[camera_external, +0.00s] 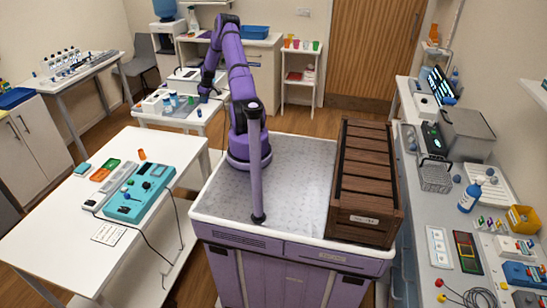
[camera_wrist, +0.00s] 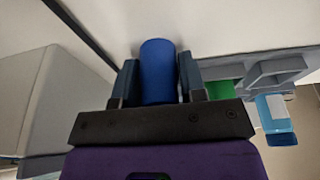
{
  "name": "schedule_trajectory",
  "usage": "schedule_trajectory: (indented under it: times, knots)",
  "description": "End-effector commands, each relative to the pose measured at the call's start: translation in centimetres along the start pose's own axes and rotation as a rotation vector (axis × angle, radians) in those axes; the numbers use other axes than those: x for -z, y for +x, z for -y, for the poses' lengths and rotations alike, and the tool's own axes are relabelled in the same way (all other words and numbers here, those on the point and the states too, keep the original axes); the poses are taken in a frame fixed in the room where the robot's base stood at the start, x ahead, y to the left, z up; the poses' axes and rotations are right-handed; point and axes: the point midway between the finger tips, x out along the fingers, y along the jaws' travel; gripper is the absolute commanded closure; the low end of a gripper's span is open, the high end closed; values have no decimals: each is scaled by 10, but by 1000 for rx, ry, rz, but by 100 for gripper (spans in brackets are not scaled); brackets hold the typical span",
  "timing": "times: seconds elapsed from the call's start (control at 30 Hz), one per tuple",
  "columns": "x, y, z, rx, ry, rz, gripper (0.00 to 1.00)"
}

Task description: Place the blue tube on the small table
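A blue tube (camera_wrist: 158,70) stands between the two fingers of my gripper (camera_wrist: 160,80) in the wrist view. Both fingers lie against its sides, and its lower end is hidden by the gripper body. In the external view my purple arm reaches away to the back, and my gripper (camera_external: 207,92) is over a small white table (camera_external: 172,122). The tube is too small to make out in the external view. I cannot tell from these views whether it touches the tabletop.
The small table holds white boxes (camera_external: 153,104), small bottles and a grey device (camera_external: 185,78). In the wrist view a pale box (camera_wrist: 55,95) is at left; a green object (camera_wrist: 220,90), a grey rack (camera_wrist: 275,68) and a blue bottle (camera_wrist: 275,118) are at right.

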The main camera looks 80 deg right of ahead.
Motion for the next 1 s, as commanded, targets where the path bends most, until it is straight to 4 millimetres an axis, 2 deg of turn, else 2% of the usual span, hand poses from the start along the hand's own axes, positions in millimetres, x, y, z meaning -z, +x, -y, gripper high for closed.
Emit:
schedule_trajectory:
  times: [0.03,0.07,0.1,0.47,0.57,1.0]
  knots:
    - [0,0,0,0,0,0,50]
    - [0,0,0,0,0,0,43]
    - [0,0,0,0,0,0,40]
    - [1,-6,0,-1,0,-1,40]
    - [2,-18,-1,-3,0,-2,40]
    - [1,-100,0,-2,1,-1,40]
